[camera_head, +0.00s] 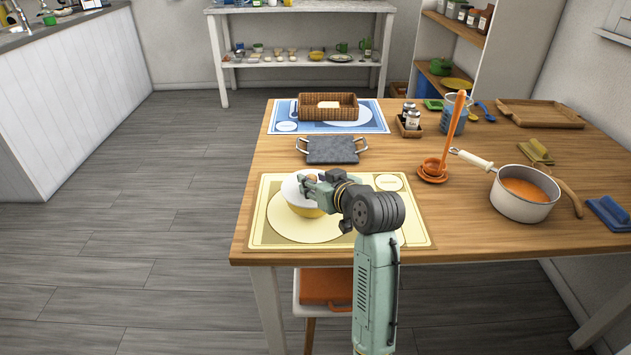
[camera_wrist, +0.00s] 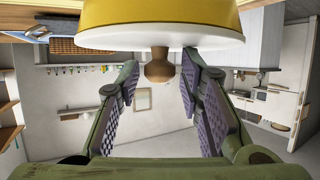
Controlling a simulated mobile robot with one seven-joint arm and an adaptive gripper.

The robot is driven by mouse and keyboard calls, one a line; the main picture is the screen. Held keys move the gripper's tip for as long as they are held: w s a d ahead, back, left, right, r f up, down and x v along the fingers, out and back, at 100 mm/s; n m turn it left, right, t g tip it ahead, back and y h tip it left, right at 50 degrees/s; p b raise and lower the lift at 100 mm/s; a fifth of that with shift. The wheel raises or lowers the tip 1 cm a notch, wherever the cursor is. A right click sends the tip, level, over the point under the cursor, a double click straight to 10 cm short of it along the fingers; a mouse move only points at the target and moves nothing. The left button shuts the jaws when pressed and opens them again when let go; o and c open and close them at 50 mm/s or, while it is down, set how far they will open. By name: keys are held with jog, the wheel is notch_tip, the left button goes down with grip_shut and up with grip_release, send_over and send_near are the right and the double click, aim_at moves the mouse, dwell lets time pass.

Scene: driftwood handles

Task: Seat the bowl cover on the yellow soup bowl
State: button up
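The yellow soup bowl (camera_head: 304,211) stands on the yellow placemat, partly hidden by my gripper (camera_head: 314,183). The white bowl cover (camera_head: 291,189) lies over the top of the bowl. In the wrist view, which appears upside down, the yellow bowl (camera_wrist: 160,12) is at the top edge. The white cover (camera_wrist: 200,42) lies against its rim with no clear gap, and its brown knob (camera_wrist: 159,69) points down the picture. My gripper (camera_wrist: 159,78) has its two fingers apart on either side of the knob, with visible gaps. I see neither finger touching it.
The yellow placemat (camera_head: 412,229) lies at the table's front left edge. A grey tray (camera_head: 332,150) is behind it. An orange ladle stands in a holder (camera_head: 432,170) to the right, near a saucepan (camera_head: 522,205) of orange soup. A wicker basket (camera_head: 328,107) stands further back.

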jog(key=shift+o, duration=1.4)
